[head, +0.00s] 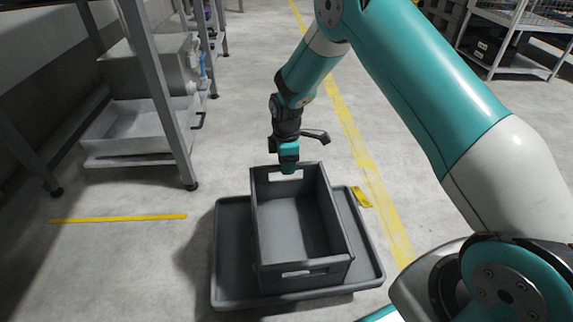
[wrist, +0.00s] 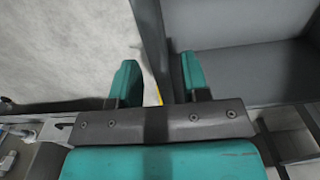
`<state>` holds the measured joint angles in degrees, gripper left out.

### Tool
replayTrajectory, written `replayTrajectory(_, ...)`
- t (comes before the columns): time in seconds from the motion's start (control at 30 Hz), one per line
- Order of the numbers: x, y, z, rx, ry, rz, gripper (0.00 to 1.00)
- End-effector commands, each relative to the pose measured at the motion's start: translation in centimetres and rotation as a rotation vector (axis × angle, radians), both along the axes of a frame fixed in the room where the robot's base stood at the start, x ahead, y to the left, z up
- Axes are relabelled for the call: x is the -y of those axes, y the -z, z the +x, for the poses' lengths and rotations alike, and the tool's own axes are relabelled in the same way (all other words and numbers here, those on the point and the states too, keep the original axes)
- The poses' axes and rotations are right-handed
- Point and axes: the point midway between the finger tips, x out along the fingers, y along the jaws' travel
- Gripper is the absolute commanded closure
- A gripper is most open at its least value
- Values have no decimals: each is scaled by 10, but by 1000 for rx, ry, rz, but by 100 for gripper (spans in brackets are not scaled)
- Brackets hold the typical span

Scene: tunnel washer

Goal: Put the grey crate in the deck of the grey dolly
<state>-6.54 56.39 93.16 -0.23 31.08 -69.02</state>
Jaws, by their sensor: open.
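The grey crate (head: 318,262) is open-topped and empty, with handle slots in its end walls. In the head view it sits upright within the rim of the grey dolly (head: 232,250), turned slightly against the deck. The dolly's deck shows bare on the left and right of the crate. My gripper (head: 288,168) is at the crate's far end wall, by its top edge. In the wrist view my gripper (wrist: 156,78) is open, its teal fingers on either side of a crate wall (wrist: 152,35). Whether either finger touches the wall cannot be told.
A steel-legged bench with a grey tray (head: 130,128) stands at the left. A yellow floor line (head: 350,130) runs past the dolly's right side, and a short yellow strip (head: 118,218) lies left. A wire rack (head: 520,30) stands far right. Floor left of the dolly is clear.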

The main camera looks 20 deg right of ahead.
Motion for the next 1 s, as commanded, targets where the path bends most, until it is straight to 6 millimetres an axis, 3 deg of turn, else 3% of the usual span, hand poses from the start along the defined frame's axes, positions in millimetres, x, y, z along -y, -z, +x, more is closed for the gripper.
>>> replayTrajectory(0.03,0,-21,1,2,0,0,58)
replayTrajectory(0.2,0,-59,1,2,0,0,58)
replayTrajectory(0.57,-2,-104,-1,4,12,6,58)
replayTrajectory(0.67,-13,-133,-12,15,58,33,58)
replayTrajectory(0.77,-32,-182,-40,23,149,83,58)
replayTrajectory(0.9,-58,-254,-106,14,307,170,58)
replayTrajectory(1.0,-72,-293,-162,-8,418,228,58)
